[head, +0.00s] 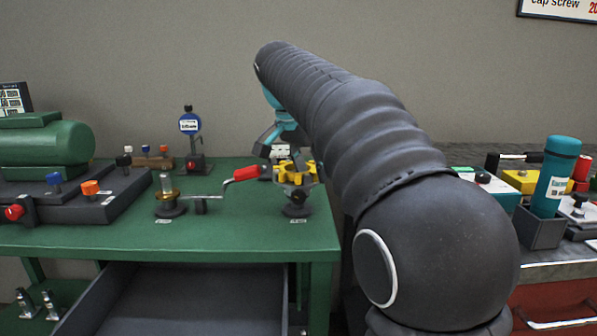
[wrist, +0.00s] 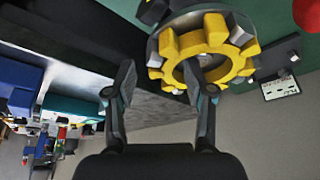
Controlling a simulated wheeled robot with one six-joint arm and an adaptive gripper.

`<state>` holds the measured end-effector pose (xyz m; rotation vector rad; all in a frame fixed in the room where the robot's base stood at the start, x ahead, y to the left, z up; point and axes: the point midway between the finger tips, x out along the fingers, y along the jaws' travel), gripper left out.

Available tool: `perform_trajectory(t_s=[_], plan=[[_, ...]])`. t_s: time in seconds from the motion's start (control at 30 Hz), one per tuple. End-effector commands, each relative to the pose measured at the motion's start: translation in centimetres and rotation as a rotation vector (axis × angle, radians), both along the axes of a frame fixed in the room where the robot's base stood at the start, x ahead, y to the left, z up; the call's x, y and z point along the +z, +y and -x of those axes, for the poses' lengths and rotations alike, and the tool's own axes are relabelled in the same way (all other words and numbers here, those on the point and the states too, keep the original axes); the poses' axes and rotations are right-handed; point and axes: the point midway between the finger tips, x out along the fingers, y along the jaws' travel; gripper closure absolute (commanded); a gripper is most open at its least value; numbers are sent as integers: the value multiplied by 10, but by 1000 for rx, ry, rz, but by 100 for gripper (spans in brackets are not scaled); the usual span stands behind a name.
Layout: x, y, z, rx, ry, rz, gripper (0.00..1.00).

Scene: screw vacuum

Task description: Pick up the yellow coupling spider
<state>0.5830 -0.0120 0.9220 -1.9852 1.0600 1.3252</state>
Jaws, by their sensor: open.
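The yellow coupling spider (head: 291,177) is a toothed ring seated on a grey coupling hub (head: 297,197) near the right end of the green bench. It also shows large at the top of the wrist view (wrist: 217,30), with the grey hub behind it. My gripper (wrist: 163,80) is open and empty. In the wrist view its right fingertip overlaps the lower edge of the ring, while its left fingertip is clear of it to the left. In the head view my gripper (head: 275,142) is above and slightly left of the spider, partly hidden by my arm.
A blue dial gauge (head: 190,125) stands behind. An open grey drawer (head: 180,300) juts out below the green bench (head: 240,225). A teal bottle (head: 557,175) stands right.

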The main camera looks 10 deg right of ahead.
Motion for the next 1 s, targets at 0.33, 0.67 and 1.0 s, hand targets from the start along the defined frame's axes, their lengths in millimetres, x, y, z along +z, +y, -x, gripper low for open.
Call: perform_trajectory(t_s=[0.33, 0.67, 1.0], plan=[[0, 0, 0, 0, 0, 0, 100], [3, 0, 0, 0, 0, 0, 100], [33, 0, -1, 0, -2, 0, 100]])
